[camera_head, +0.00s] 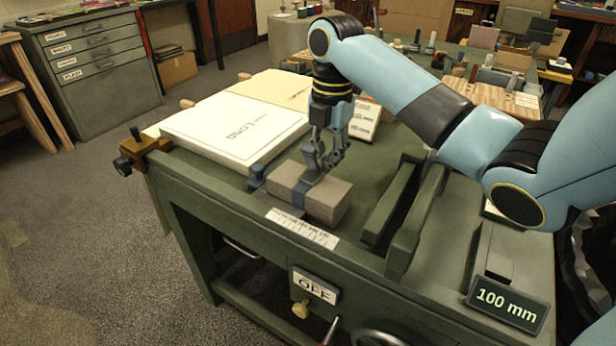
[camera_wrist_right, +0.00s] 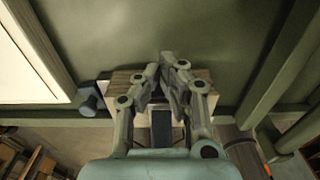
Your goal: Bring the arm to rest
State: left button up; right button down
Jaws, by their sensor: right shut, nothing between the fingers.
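My right arm is light blue with dark joints and reaches in from the right in the head view. My right gripper (camera_head: 324,164) points down just over a grey-brown block (camera_head: 328,201) near the front edge of the green bench (camera_head: 405,148). Its fingers are shut and empty. In the right wrist view the gripper (camera_wrist_right: 168,66) has its fingertips together over the block (camera_wrist_right: 200,76), hiding its middle. A dark blue strip (camera_wrist_right: 162,128) shows between the fingers. I cannot tell whether the fingertips touch the block. My left gripper is in neither view.
A white slab with lettering (camera_head: 225,128) lies left of the block. Two raised green rails (camera_head: 415,220) stand to its right. A sign reading 100 mm (camera_head: 507,302) and one reading OFF (camera_head: 315,286) are at the front. A wooden clamp (camera_head: 138,152) sits at the left corner.

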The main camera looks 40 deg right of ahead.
jog(key=shift+d+r+p, duration=0.15)
jog(key=shift+r+p, duration=0.3)
jog(key=shift+r, duration=0.25)
jog(key=shift+f, duration=0.1)
